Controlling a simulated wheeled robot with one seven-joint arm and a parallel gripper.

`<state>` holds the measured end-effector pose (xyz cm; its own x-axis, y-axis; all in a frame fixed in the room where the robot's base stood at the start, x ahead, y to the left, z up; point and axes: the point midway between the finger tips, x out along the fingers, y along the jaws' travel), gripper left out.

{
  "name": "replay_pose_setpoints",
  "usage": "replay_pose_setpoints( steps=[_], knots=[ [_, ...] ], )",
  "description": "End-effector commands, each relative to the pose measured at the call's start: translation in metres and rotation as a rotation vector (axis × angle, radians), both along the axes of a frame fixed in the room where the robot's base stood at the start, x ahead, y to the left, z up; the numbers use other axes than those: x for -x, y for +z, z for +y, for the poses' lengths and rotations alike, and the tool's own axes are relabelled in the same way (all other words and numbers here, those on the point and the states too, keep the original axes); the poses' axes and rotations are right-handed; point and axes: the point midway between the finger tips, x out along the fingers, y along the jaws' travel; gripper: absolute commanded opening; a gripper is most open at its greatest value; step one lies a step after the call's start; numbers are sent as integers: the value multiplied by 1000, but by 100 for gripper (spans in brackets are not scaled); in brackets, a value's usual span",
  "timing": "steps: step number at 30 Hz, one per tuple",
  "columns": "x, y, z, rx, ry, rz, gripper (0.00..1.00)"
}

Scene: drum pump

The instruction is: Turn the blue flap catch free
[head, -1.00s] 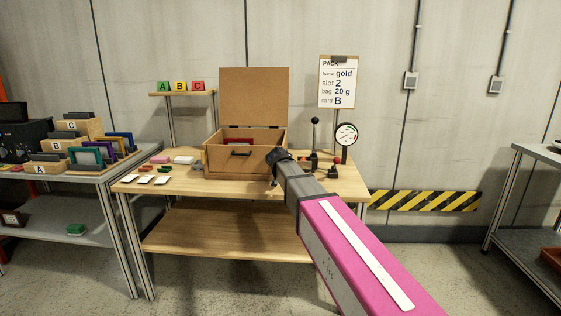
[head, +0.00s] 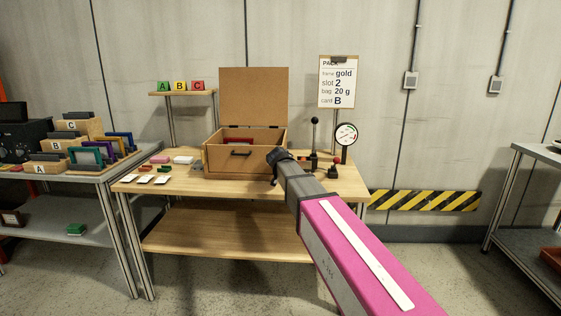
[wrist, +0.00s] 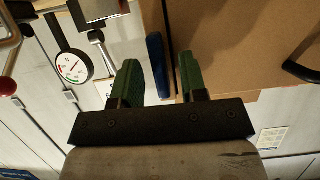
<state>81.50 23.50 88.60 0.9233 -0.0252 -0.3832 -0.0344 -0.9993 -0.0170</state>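The blue flap catch (wrist: 157,65) shows in the wrist view as a narrow upright bar beside the edge of the wooden box. My gripper (wrist: 159,80) is open, with its green fingers on either side of the bar in the picture. Gaps show between the bar and both fingers; I cannot tell how deep the bar lies between them. In the head view the wooden box (head: 222,161) stands on the bench with its lid (head: 254,95) raised. My gripper is at the box's right front, its fingertips mostly hidden, and the catch cannot be made out there.
A round gauge (head: 346,134) and a black-knobbed lever (head: 314,134) stand right of the box. Small cards (head: 145,179) and blocks lie on the bench (head: 190,188) to the left. A black handle (wrist: 303,62) sticks out from the box in the wrist view.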

Motion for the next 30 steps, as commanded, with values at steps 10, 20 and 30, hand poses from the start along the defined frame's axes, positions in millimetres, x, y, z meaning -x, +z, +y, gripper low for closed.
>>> replay_pose_setpoints(
  steps=[10, 20, 30],
  knots=[
    [31, 12, 0, 1, 0, -1, 39],
    [87, 35, 2, 0, 1, -1, 39],
    [100, 41, 3, -1, 0, 1, 39]
  ],
)
